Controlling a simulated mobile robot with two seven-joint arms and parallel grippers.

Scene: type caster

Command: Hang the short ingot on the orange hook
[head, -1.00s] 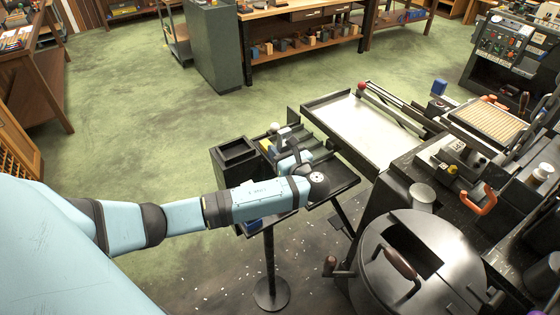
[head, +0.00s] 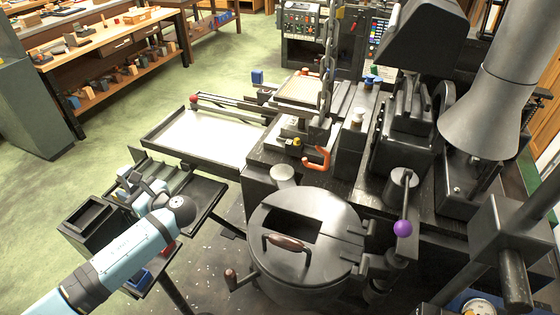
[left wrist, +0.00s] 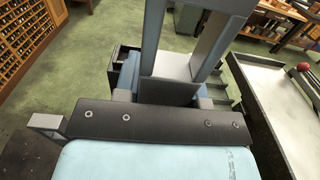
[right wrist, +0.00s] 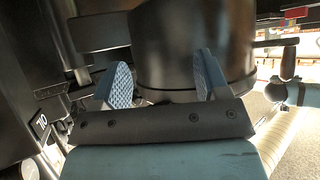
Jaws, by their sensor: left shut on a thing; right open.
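The orange hook (head: 317,158) shows in the head view at the middle, beside the machine's left edge, at the lower end of a hanging chain (head: 328,60). My left gripper (head: 133,182) is over the small dark stand at the left, well apart from the hook. In the left wrist view its fingers are shut on a grey block (left wrist: 172,66), which may be the short ingot; the fingers hide most of it. My right gripper (right wrist: 163,80) is open and shows only in the right wrist view, with a dark cylindrical body behind its fingers.
A round lidded pot (head: 300,265) with a brown handle stands between the stand and the machine's right side. A long pale-bottomed tray (head: 205,138) lies behind the stand. Green floor is free at the left.

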